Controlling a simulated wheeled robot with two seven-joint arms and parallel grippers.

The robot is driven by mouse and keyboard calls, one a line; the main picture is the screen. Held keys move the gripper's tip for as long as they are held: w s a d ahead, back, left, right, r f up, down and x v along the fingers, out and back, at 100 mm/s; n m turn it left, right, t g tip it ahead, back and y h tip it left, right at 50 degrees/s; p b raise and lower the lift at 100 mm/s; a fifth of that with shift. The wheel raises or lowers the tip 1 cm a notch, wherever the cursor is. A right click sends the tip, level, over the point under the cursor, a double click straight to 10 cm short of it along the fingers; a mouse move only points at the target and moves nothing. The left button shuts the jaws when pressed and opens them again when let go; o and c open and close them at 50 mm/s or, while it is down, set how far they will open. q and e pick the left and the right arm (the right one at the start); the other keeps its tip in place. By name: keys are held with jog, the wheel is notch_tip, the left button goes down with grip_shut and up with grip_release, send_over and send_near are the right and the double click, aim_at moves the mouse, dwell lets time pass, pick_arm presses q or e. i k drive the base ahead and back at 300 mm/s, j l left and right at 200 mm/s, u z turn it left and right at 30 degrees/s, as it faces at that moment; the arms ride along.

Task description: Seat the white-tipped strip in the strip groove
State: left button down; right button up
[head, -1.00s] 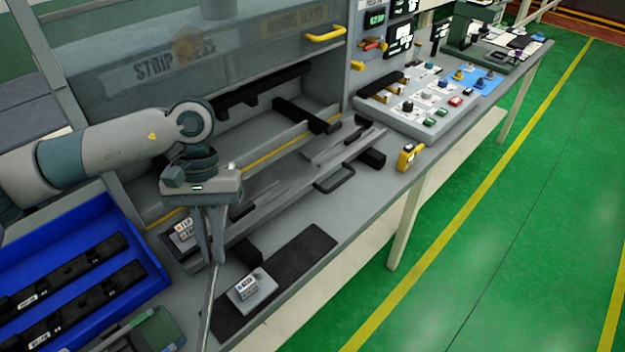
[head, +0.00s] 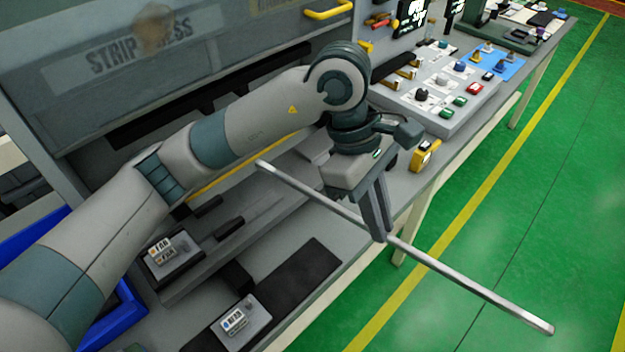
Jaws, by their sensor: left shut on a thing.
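My left gripper (head: 379,230) is shut on a long thin grey strip (head: 470,287), gripping it near its middle. The strip is held above the bench's front edge, crossing from upper left to lower right. Its upper-left end looks white; its right end hangs out over the green floor. The long grey press fixture (head: 200,268) lies below and to the left of the gripper, partly hidden by my arm and the strip. I cannot clearly make out the strip groove in it. My right gripper is not in view.
The strip press guard with a yellow handle (head: 328,10) rises behind. A black mat (head: 305,280) with a labelled block (head: 240,322) lies on the front bench. A yellow device (head: 425,155) and a control panel (head: 450,100) stand to the right. A blue tray (head: 125,308) is partly hidden at left.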

aim_at(301, 177)
jog(key=u, duration=0.25)
jog(key=i+l+u, duration=0.1)
jog(key=u, duration=0.3)
jog(key=i+l+u, duration=0.1)
jog(key=l+u, duration=0.55)
jog(key=u, duration=0.15)
jog(key=l+u, duration=0.2)
jog(key=l, duration=0.95)
jog(key=l+u, duration=0.2)
jog(key=l, duration=0.95)
